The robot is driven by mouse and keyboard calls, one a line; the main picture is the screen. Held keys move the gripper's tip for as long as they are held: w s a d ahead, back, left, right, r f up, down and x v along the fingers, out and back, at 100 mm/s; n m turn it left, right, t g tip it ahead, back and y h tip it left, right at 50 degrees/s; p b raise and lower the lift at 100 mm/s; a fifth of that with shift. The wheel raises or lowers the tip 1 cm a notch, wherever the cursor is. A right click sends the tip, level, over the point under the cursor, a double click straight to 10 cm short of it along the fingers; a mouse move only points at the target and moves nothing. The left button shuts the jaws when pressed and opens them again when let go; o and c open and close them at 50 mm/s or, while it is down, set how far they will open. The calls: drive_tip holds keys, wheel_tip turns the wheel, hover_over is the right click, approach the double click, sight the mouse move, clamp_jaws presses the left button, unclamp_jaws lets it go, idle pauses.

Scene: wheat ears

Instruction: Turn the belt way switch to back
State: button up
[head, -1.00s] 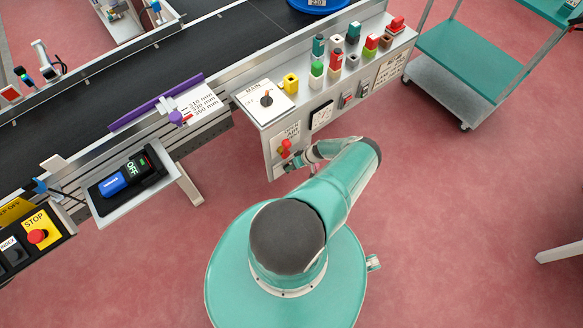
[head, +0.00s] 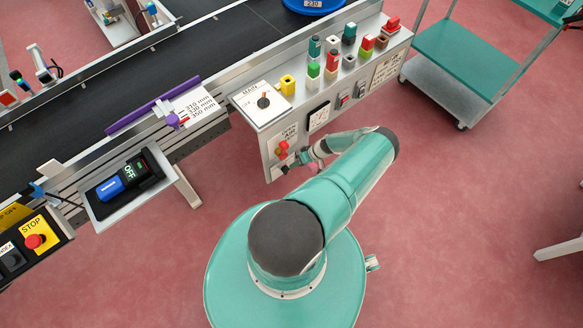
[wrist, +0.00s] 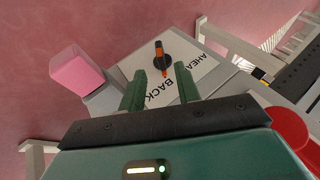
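The belt way switch (wrist: 163,60) shows in the wrist view as a black knob with orange-red marks, on a white plate (wrist: 130,66) lettered BACK and AHEAD. The BACK label is nearer my gripper; the AHEAD label is to the right. I cannot tell which mark the knob points to. My gripper (wrist: 160,70) is open, its green fingers either side of the knob in the picture. Whether they touch it is unclear. In the head view my gripper (head: 291,166) is low by the front of the control panel (head: 273,150); the switch cannot be made out there.
A pink block (wrist: 76,76) stands left of the plate, and a red round part (wrist: 289,126) is close at the right. A green cart (head: 468,58) stands at the right.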

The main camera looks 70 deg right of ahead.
drive_tip(key=v, duration=0.7)
drive_tip(key=shift+s+r, duration=0.2)
drive_tip(key=shift+r, duration=0.05)
drive_tip(key=shift+d, duration=0.1)
